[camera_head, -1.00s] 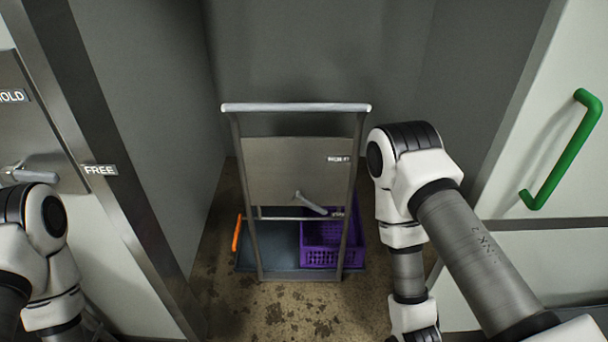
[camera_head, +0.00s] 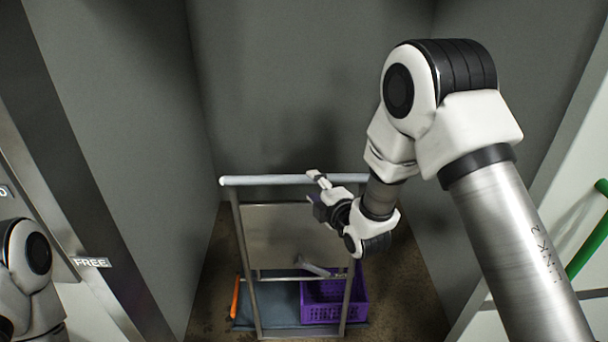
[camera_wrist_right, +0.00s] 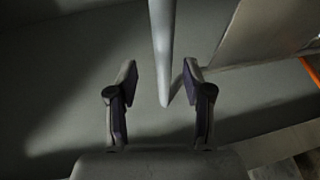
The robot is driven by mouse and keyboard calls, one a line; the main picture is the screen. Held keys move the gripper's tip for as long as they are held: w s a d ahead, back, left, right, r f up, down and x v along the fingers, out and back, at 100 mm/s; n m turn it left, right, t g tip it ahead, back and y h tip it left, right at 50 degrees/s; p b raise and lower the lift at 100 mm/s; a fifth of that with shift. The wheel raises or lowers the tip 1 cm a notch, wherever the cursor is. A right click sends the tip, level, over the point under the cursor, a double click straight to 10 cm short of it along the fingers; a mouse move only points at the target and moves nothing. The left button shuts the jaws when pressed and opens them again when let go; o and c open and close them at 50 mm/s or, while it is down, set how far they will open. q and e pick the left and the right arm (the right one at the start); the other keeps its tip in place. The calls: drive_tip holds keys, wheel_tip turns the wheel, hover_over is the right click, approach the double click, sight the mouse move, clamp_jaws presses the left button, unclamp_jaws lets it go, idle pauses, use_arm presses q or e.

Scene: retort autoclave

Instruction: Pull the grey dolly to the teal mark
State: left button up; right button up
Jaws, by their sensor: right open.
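The grey dolly stands in the recess with its pale push bar (camera_head: 262,181) across the top of a frame with a grey panel (camera_head: 278,232). A small lever (camera_head: 315,267) sticks out low on the panel. My right gripper (camera_head: 318,186) is at the right half of the push bar. In the right wrist view, the open fingers (camera_wrist_right: 160,80) are on either side of the bar (camera_wrist_right: 162,45), with gaps visible on both sides. Of my left arm only a joint shows at the left edge; its gripper is out of view. I see no teal mark.
A purple crate (camera_head: 335,301) and an orange item (camera_head: 235,297) are at the dolly's low deck (camera_head: 280,305). Grey walls close in left, right and behind. A FREE label (camera_head: 91,262) is on the left post, and a green handle (camera_head: 588,236) is at the right.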

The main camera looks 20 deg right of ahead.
sight(307, 182)
drive_tip(key=x, duration=0.3)
drive_tip(key=p+x, duration=0.1)
drive_tip(key=x, duration=0.2)
drive_tip(key=shift+w+f, duration=0.15)
drive_tip(key=shift+f, duration=0.1)
clamp_jaws()
drive_tip(key=shift+f, duration=0.1)
